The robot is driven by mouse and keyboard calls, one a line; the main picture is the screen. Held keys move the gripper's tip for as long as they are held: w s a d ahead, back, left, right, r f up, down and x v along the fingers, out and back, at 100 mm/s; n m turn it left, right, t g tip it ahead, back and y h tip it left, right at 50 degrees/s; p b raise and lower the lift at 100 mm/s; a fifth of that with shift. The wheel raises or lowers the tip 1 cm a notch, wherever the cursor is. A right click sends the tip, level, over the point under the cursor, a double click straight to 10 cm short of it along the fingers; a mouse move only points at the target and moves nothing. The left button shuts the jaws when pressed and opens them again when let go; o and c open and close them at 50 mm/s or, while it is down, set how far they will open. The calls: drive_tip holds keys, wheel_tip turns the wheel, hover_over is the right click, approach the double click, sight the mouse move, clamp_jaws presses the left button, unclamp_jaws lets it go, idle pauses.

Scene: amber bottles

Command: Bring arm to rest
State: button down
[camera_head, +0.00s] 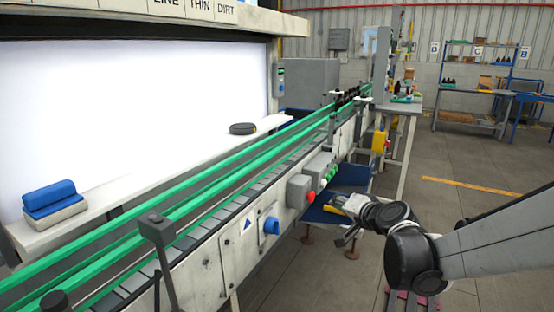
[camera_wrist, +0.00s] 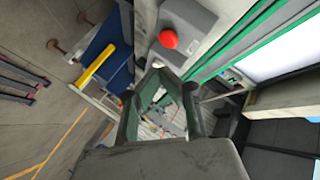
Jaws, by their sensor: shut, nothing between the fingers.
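My gripper (camera_head: 345,240) is at the end of my arm, low in front of the conveyor's side in the head view. It is shut and holds nothing. In the wrist view its fingers (camera_wrist: 160,72) meet in front of the camera, with a gap framed between the linkages. The arm comes in from the right edge of the head view and bends at a dark joint. The gripper is apart from the conveyor (camera_head: 225,240), beside its control buttons.
Open floor (camera_head: 440,160) is at right.

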drive_tip(key=s+a+r+n+g+h+p, duration=0.1)
drive_tip(key=s+a+r+n+g, duration=0.1)
drive_tip(key=s, duration=0.6)
drive_tip(key=s+a+r+n+g+p, duration=0.1)
drive_tip(key=s+r+n+g+p, duration=0.15)
drive_tip(key=s, duration=0.55)
drive_tip(key=s+d+n+g+h+p, duration=0.2)
drive_tip(key=s+d+h, duration=0.1)
drive_tip(key=s, duration=1.3)
drive_tip(key=shift+s+d+f, duration=0.25)
drive_tip(key=shift+s+d, duration=0.1)
drive_tip(key=shift+s, duration=0.05)
